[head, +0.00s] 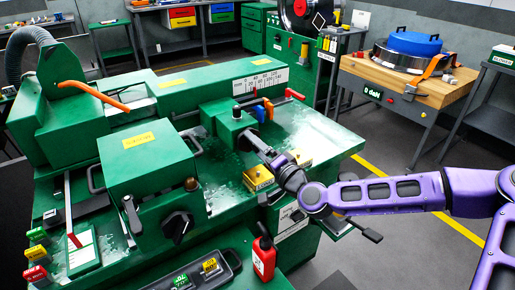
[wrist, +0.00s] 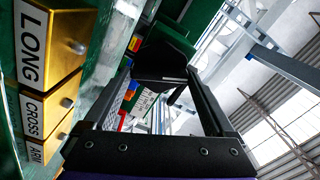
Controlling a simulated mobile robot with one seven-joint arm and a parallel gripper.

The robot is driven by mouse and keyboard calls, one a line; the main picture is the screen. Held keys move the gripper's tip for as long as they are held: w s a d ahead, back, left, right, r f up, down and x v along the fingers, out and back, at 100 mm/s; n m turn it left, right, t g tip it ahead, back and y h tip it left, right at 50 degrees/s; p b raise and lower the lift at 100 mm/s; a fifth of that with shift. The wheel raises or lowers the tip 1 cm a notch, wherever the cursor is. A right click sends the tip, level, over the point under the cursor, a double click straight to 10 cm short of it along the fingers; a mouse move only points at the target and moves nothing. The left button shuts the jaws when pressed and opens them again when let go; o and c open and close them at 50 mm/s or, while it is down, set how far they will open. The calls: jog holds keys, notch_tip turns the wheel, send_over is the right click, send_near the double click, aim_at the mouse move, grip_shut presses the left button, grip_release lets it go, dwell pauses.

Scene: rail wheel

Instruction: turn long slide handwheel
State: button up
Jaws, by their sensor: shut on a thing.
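My gripper (head: 271,160) is at the end of the purple arm, at the front of the green machine's right-hand part. In the wrist view my gripper (wrist: 168,72) has its two black fingers closed on a dark part (wrist: 165,52), which looks like a piece of the handwheel. Its full shape is hidden by the fingers. Gold blocks sit beside it; one reads LONG (wrist: 40,45), another CROSS (wrist: 42,108) and a third ARM (wrist: 40,152). In the head view the LONG block (head: 258,179) is just left of and below the gripper.
A black star knob (head: 177,226) is on the green box to the left. A red bottle (head: 264,259) stands in front. Levers with red, blue and orange ends (head: 268,108) rise behind the gripper. A wooden bench (head: 405,95) stands at the right, with open floor before it.

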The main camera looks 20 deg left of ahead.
jog(key=m, duration=0.5)
jog(key=shift+m, duration=0.3)
jog(key=m, duration=0.4)
jog(key=shift+m, duration=0.3)
jog(key=o, duration=1.1)
jog(key=shift+c, duration=0.2)
jog(key=shift+s+d+f, duration=0.1)
